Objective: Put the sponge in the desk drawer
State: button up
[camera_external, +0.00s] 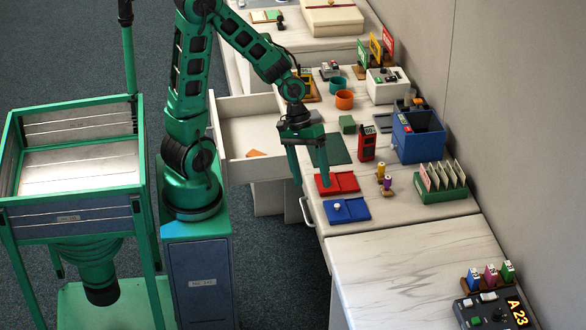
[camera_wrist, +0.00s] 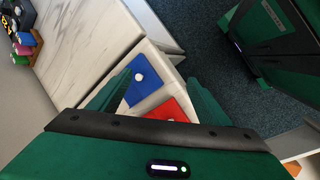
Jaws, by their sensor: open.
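The desk drawer (camera_external: 243,112) stands pulled out from the left side of the desk in the external view. A flat orange piece (camera_external: 257,153) lies inside it near the front. A small green block (camera_external: 347,124) sits on the desktop beyond my gripper. I cannot tell for sure which of these is the sponge. My gripper (camera_external: 310,176) is open and empty, pointing down above the desk's left edge, beside the red tray. In the wrist view its fingers (camera_wrist: 160,90) are spread, with the blue tray and red tray beyond them. The drawer shows only partly at the lower right there.
A red tray (camera_external: 328,184) and a blue tray (camera_external: 346,213) lie near the desk's edge. A dark green mat (camera_external: 336,150), a red device (camera_external: 367,143), a blue bin (camera_external: 420,145) and a card rack (camera_external: 441,190) stand beyond. The near marble top is mostly clear.

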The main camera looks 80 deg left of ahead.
jog(key=s+d+r+m+g+y, duration=0.1)
jog(key=s+d+r+m+y, duration=0.1)
jog(key=s+r+m, duration=0.2)
jog(key=s+d+r+m+y, duration=0.2)
jog(key=s+r+m, duration=0.3)
jog(key=s+m, duration=0.5)
jog(key=shift+s+d+r+g, duration=0.15)
jog(key=shift+s+d+g, duration=0.25)
jog(key=shift+s+d, duration=0.6)
jog(key=shift+s+a+r+y, duration=0.2)
jog(key=shift+s+y, duration=0.1)
jog(key=shift+s, duration=0.15)
jog(key=shift+c, duration=0.3)
jog(key=shift+s+r+m, duration=0.1)
jog(key=shift+s+m, duration=0.15)
jog(key=shift+m, duration=0.15)
jog(key=shift+c, duration=1.4)
